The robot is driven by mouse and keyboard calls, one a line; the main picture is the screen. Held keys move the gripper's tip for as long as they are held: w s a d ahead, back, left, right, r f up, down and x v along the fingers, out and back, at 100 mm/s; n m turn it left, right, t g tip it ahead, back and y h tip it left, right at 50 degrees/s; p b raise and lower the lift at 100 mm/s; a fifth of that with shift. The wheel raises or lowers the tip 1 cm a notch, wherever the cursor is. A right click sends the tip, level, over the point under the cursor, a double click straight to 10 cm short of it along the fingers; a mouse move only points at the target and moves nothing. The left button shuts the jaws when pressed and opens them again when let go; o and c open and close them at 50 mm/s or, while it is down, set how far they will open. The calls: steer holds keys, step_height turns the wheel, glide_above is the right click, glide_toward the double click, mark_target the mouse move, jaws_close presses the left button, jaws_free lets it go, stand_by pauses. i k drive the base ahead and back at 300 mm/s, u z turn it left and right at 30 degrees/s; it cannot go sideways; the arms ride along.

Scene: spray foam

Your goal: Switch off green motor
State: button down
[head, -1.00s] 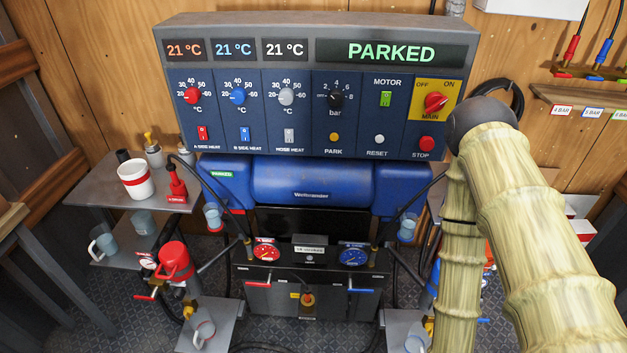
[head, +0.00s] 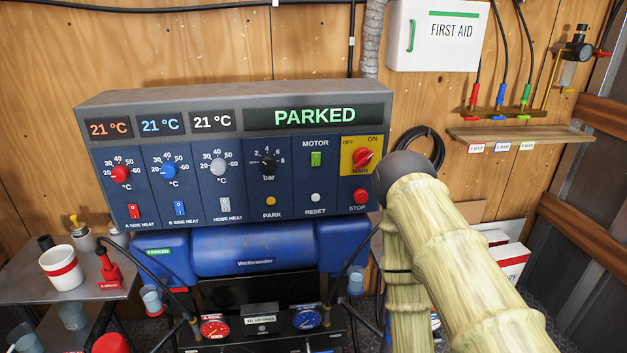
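The panel's display (head: 314,115) reads PARKED in green. To the right of the switch is the red MAIN knob (head: 362,158) on a yellow plate. The white RESET button (head: 315,197) is below the switch. My arm, in a pale ribbed cover, reaches up from the lower right, with its dark rounded joint by the panel's lower right corner. My gripper is not visible.
The red STOP button (head: 360,196) sits at the panel's lower right, close to my arm. A FIRST AID box (head: 436,36) and a wooden shelf (head: 520,135) are on the wall at right. A side table (head: 105,283) with a white cup (head: 62,268) stands at left.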

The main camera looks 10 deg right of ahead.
mark_target(315, 155)
steer(key=u, duration=0.3)
steer(key=k, duration=0.7)
steer(key=u, duration=0.6)
steer(key=k, duration=0.65)
steer(key=u, duration=0.75)
steer(key=i, duration=1.05)
steer(key=z, duration=0.75)
steer(key=i, duration=0.4)
steer(key=z, duration=0.45)
